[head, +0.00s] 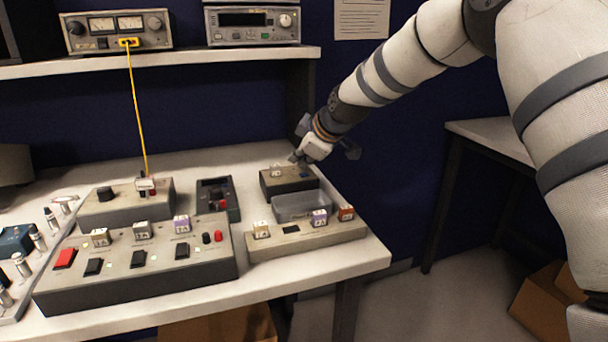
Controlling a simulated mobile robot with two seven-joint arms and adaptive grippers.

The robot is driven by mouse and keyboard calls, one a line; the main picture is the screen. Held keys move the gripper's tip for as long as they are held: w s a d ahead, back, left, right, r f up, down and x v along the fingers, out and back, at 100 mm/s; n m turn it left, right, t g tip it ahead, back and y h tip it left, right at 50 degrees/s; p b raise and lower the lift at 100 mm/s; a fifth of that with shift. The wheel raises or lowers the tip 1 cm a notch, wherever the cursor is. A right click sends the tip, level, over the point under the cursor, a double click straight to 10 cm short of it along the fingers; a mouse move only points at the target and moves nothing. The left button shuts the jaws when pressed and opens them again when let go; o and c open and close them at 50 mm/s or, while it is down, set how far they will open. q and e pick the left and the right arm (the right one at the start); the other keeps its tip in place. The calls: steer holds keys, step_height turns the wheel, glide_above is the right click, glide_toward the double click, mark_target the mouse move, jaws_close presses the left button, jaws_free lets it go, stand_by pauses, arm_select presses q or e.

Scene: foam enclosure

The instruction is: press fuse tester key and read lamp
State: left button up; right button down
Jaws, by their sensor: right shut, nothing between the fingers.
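A small grey-brown box (289,189), which looks like the fuse tester, stands at the back right of the bench. A small pale labelled block, apparently a fuse (276,170), sits on its top at the left. A dark bluish patch, possibly the key (306,175), shows on its top at the right. My right gripper (295,159) is shut and empty, pointing down just over the box's back edge. I cannot tell whether its tips touch the box. No lit lamp is clear on the box. My left gripper is out of view.
In front of the box are a clear tray (303,207) and a strip holder (307,240) with several labelled fuses. A large switch panel (136,260) fills the left. A yellow cable (137,105) hangs from a shelf meter (117,32). The bench's right edge is close by.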

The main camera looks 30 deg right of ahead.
mark_target(302, 175)
steer(key=shift+f, duration=0.4)
steer(key=shift+f, duration=0.4)
stand_by(0.7)
steer(key=shift+r, duration=0.8)
steer(key=shift+r+p, duration=0.3)
steer(key=shift+r, duration=2.2)
